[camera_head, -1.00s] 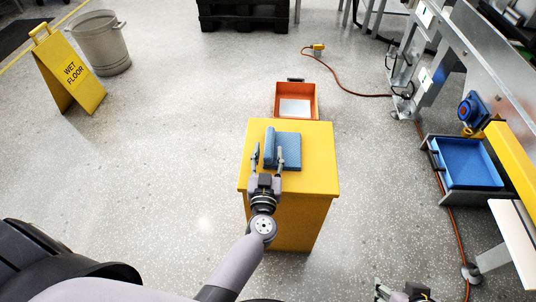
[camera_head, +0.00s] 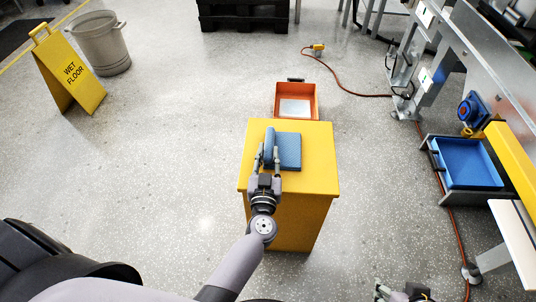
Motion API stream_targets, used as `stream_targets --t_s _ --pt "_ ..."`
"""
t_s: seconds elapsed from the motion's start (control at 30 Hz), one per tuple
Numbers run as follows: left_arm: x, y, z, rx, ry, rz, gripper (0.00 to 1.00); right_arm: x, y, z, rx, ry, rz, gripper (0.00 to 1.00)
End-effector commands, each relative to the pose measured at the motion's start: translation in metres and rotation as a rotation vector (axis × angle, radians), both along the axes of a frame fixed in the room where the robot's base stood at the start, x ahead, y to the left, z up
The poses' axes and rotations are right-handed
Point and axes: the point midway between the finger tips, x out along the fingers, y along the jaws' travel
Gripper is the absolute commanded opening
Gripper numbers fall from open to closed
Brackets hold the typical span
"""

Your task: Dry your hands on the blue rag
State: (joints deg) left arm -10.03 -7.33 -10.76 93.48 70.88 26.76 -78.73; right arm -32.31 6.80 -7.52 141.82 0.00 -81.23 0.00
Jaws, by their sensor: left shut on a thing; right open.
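The blue rag (camera_head: 288,151) lies on top of the yellow cabinet (camera_head: 319,165), with a thick folded or rolled edge along its left side. My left gripper (camera_head: 267,160) reaches over the cabinet from the front and is shut on the rag near that left edge. The fingers partly hide the rag's near side. My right gripper (camera_head: 403,293) shows only in part at the bottom edge of the head view, low over the floor, open and apart from the rag.
An orange bin (camera_head: 312,92) stands just behind the cabinet. A blue tray (camera_head: 467,164) and metal machine frame stand at the right. An orange cable (camera_head: 360,94) runs over the floor. A wet floor sign (camera_head: 72,75) and grey bucket (camera_head: 101,43) stand at the far left.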

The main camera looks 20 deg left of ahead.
Motion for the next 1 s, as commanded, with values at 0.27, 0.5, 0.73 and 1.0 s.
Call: stream_targets --t_s 0.27,0.5,0.73,1.0 --pt "-0.0001 0.0 -0.0003 0.0 0.001 0.0 0.0 0.0 0.0001 -0.0001 0.0 0.0 0.0 0.46" --pt "-0.0001 0.0 -0.0003 0.0 0.001 0.0 0.38 -0.0001 0.0002 -0.0001 0.0 0.0 0.0 0.46" --pt "-0.0001 0.0 -0.0002 0.0 0.0 0.0 0.46 -0.0002 0.0003 -0.0002 0.001 0.0 0.0 0.46" --pt "-0.0052 -0.0016 -0.0009 -0.001 0.002 0.0 0.46 -0.0016 0.0011 -0.0015 0.001 0.004 0.002 0.46"
